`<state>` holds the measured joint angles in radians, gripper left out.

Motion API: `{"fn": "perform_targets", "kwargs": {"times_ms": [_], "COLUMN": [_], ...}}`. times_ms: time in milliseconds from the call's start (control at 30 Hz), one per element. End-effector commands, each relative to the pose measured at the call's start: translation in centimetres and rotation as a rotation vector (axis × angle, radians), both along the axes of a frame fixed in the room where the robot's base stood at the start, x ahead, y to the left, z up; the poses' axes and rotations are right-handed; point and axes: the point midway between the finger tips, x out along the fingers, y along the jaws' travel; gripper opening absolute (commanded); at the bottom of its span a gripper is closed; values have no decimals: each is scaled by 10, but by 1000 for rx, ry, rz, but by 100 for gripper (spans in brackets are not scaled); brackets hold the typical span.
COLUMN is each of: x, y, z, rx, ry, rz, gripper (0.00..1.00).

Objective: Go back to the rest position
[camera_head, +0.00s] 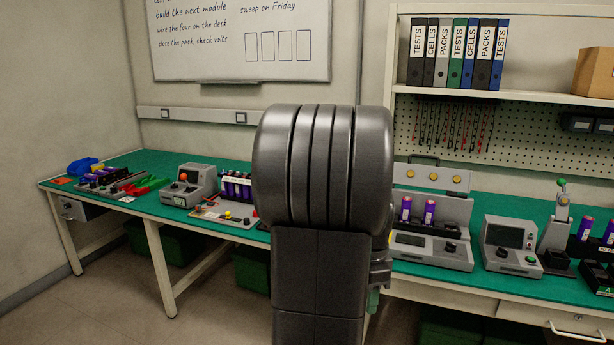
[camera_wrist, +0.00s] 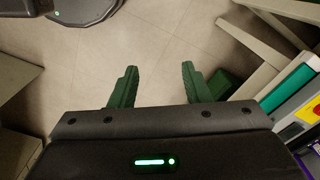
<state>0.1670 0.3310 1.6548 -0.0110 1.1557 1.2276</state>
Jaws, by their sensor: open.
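My gripper (camera_wrist: 159,82) shows in the wrist view with its two green fingers apart and nothing between them. It points down over bare floor, beside the bench legs. In the head view my own dark arm fills the middle and hides part of the bench behind it. A small green piece near the arm's right side there may be a gripper finger; I cannot tell for sure.
A green-topped bench (camera_head: 150,208) runs along the wall, with testers and purple cells on it. A bench leg (camera_wrist: 245,38) and a dark green bin (camera_wrist: 221,83) stand right of my gripper in the wrist view. The tiled floor (camera_wrist: 158,35) between is clear.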

Motion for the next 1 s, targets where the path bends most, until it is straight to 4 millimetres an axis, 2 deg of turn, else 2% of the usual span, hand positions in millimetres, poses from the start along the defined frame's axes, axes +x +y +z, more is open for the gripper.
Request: {"fn": "perform_targets", "kwargs": {"times_ms": [400,600,800,1000], "x": [-77,-106,-122,-125], "y": [18,24,27,28], "z": [-25,-36,-42,-43], "rx": [-11,-15,-16,-17], "ry": [7,11,15,14], "rz": [359,501,577,594], "gripper": [43,43,43,43]}}
